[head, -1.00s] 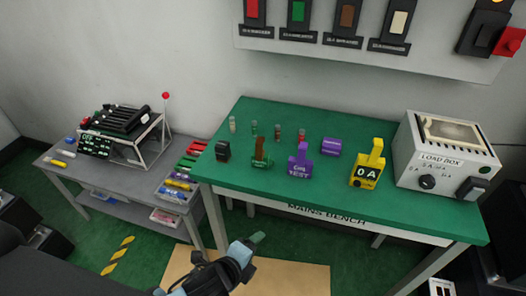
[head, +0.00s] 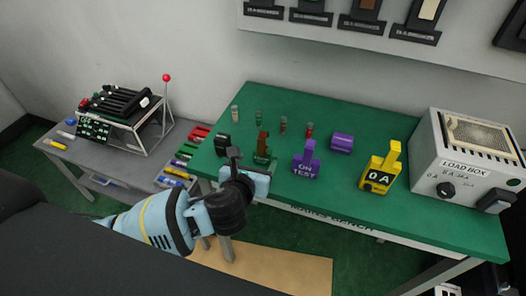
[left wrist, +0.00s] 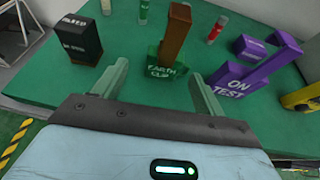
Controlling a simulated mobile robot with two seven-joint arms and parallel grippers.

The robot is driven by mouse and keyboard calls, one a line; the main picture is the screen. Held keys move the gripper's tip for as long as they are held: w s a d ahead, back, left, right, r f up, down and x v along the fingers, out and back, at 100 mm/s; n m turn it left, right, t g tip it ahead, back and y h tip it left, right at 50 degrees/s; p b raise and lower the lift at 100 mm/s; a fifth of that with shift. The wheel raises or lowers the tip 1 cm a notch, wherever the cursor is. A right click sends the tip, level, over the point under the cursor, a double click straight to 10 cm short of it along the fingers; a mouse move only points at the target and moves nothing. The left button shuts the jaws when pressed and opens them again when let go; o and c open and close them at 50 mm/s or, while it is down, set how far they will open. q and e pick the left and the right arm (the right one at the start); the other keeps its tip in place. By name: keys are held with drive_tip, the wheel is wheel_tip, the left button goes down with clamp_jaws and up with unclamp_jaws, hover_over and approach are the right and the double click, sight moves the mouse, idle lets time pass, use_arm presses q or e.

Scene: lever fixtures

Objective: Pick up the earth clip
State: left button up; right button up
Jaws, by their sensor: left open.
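The earth clip (head: 263,148) stands upright on the green bench, with a brown upper part and a green base. In the left wrist view the earth clip (left wrist: 171,50) stands ahead of my jaws, its base lettered "EARTH CLIP". My left gripper (left wrist: 157,85) is open, its two pale green fingers apart and nothing between them. The clip is beyond the fingertips and roughly centred on the gap. In the head view my left gripper (head: 245,170) is at the bench's front left edge and partly hides the lower clip. My right gripper is not in view.
A purple "ON TEST" block (head: 306,160) stands close right of the clip, and a black block (head: 222,145) on its left. A yellow "0 A" meter (head: 381,168) and the load box (head: 467,160) are farther right. Several small cylinders stand behind.

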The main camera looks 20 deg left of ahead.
sight(262, 157)
use_arm(q)
drive_tip(key=shift+w+f, duration=0.35)
drive_tip(key=shift+w, duration=0.3)
drive_tip(key=shift+w+f, duration=0.15)
drive_tip(key=shift+w, duration=0.35)
drive_tip(key=x, duration=0.4)
drive_tip(key=shift+w+d+f+b, duration=0.15)
drive_tip(key=shift+d+b, duration=0.1)
drive_tip(key=shift+b, duration=0.15)
drive_tip(key=shift+w, duration=0.25)
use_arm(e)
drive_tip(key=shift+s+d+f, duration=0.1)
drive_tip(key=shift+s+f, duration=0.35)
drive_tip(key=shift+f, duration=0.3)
use_arm(q)
drive_tip(key=c, duration=1.1)
drive_tip(key=shift+o, duration=0.2)
